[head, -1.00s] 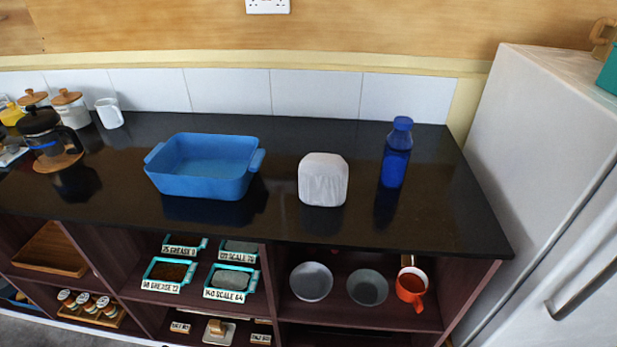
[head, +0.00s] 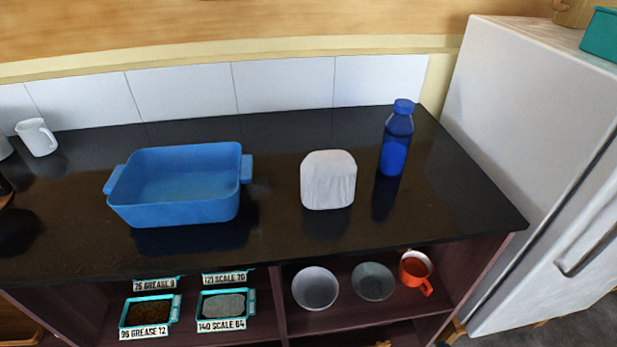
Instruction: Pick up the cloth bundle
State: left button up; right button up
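The cloth bundle (head: 328,181) is a white-grey, rounded, block-like lump. It sits on the black countertop (head: 275,215), between a blue dish and a blue bottle, touching neither. Its whole front and top are visible. Neither of my grippers shows in the head view.
A blue baking dish (head: 183,204) with handles stands left of the bundle, and a blue bottle (head: 395,145) stands right and behind. A white jug (head: 37,137) is at far left. Shelves below hold bowls (head: 315,288) and an orange mug (head: 415,272). A white fridge (head: 530,110) bounds the right.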

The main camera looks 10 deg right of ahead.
aim_at(328, 176)
jog(key=i+j, duration=0.1)
jog(key=j, duration=0.25)
jog(key=i+j, duration=0.1)
jog(key=j, duration=0.2)
jog(key=i+j, duration=0.1)
jog(key=j, duration=0.25)
jog(key=k+l+u, duration=0.1)
jog(key=l+u, duration=0.15)
jog(key=l, duration=0.15)
jog(key=k+l+u, duration=0.1)
jog(key=l+u, duration=0.15)
jog(key=l, duration=0.15)
jog(key=k+l+u, duration=0.15)
jog(key=l+u, duration=0.15)
jog(key=k+l+u, duration=0.25)
jog(key=l, duration=0.15)
jog(key=i, duration=0.1)
